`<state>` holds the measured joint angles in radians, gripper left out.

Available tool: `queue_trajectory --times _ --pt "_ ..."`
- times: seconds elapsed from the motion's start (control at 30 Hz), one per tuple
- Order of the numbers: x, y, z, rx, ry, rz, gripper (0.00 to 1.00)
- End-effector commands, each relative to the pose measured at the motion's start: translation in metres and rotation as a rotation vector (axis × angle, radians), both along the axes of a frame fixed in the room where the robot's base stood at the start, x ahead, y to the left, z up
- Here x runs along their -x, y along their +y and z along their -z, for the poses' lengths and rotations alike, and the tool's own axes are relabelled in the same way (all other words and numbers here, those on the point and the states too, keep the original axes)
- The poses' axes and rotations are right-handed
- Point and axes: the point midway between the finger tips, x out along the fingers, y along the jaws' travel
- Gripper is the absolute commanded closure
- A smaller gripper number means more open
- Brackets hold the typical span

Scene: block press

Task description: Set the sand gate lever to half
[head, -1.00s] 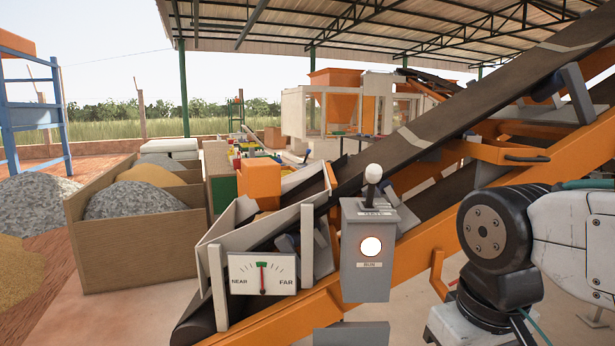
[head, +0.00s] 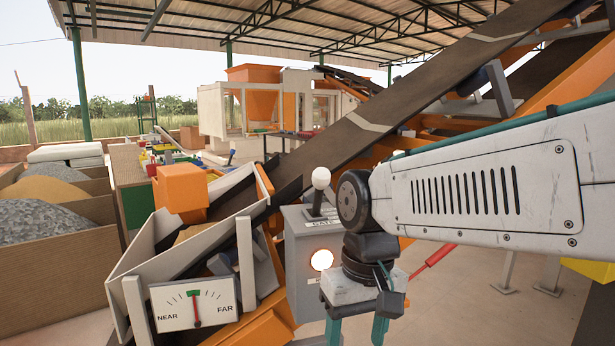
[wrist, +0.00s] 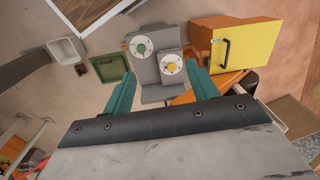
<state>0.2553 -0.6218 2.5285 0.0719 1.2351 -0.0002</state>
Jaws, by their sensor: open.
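A grey control box (head: 303,262) stands beside the conveyor in the head view. A short lever (head: 317,207) with a white ball knob (head: 321,178) stands nearly upright on its top. The plate below the lever appears to read GATE; I cannot tell any position marks. My gripper (head: 356,328) points down at the right of the box, lower than the knob and apart from it. Its teal fingers are open and empty, with the tips cut off by the frame bottom. In the wrist view my gripper (wrist: 163,76) shows both fingers; I cannot make out the lever there.
A lit round button (head: 322,260) is on the box front. A NEAR–FAR dial (head: 194,303) is at left, its needle near the middle. The inclined conveyor (head: 355,130) rises behind my arm. The wrist view shows a grey dial stand (wrist: 157,68) and a yellow cabinet (wrist: 222,48).

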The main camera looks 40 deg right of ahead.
Motion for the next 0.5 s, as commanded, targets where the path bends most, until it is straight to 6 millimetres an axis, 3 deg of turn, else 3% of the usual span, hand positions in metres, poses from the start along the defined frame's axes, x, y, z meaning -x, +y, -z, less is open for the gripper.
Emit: queue_trajectory --times 0.13,0.27,0.4,0.5 --pt "-0.036 -0.012 -0.001 -0.281 0.068 0.397 0.42" --pt "-0.086 -0.036 -0.019 -0.619 0.095 0.816 0.42" --pt "-0.146 -0.091 -0.058 -1.061 0.106 1.24 0.42" --pt "-0.175 -0.133 -0.092 -1.35 0.12 1.42 0.42"
